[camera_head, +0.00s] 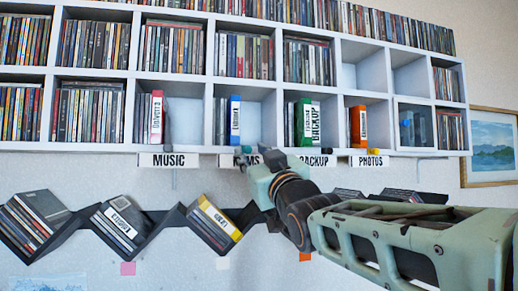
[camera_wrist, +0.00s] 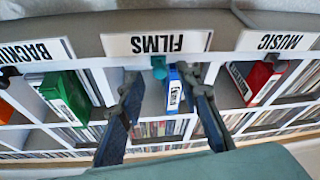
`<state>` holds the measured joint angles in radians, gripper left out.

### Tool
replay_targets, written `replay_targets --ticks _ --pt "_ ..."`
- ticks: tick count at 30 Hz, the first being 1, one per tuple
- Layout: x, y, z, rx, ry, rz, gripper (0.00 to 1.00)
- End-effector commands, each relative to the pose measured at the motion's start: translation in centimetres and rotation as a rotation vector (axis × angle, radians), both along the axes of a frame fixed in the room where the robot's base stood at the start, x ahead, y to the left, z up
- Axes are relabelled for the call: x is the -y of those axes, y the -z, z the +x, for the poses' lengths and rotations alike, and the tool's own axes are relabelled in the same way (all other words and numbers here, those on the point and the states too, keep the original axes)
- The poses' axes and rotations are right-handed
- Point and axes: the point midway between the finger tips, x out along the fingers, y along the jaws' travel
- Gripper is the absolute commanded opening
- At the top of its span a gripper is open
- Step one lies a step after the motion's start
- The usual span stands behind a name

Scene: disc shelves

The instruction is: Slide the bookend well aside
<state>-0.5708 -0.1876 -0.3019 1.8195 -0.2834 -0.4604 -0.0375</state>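My gripper (camera_wrist: 160,80) is open, its two dark fingers spread at the FILMS compartment, which appears upside down in the wrist view. A small teal piece (camera_wrist: 159,68), possibly the bookend's knob, shows between the fingertips by the FILMS label, and I cannot see a finger touching it. A blue case (camera_wrist: 177,92) stands beside it, also between the fingers; in the head view the blue case (camera_head: 235,122) stands upright at the left of its compartment.
A red case (camera_head: 156,118) stands at MUSIC, a green one (camera_head: 307,122) at BACKUP and an orange one (camera_head: 358,127) at PHOTOS. Labels line the white shelf's (camera_head: 205,146) lower edge. A black zigzag rack (camera_head: 160,222) with cases hangs below. The FILMS compartment has room right of the blue case.

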Motion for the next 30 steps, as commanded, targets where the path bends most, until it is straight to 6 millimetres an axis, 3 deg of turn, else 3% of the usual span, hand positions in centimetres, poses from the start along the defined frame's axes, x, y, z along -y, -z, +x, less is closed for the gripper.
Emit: replay_targets --ticks 14,23,30 --pt "-0.49 -0.43 1.10 0.000 -0.001 0.000 0.31" --pt "-0.47 -0.43 1.09 0.000 0.000 0.000 0.01" --pt "-0.46 -0.43 1.09 0.000 0.000 0.000 0.00"
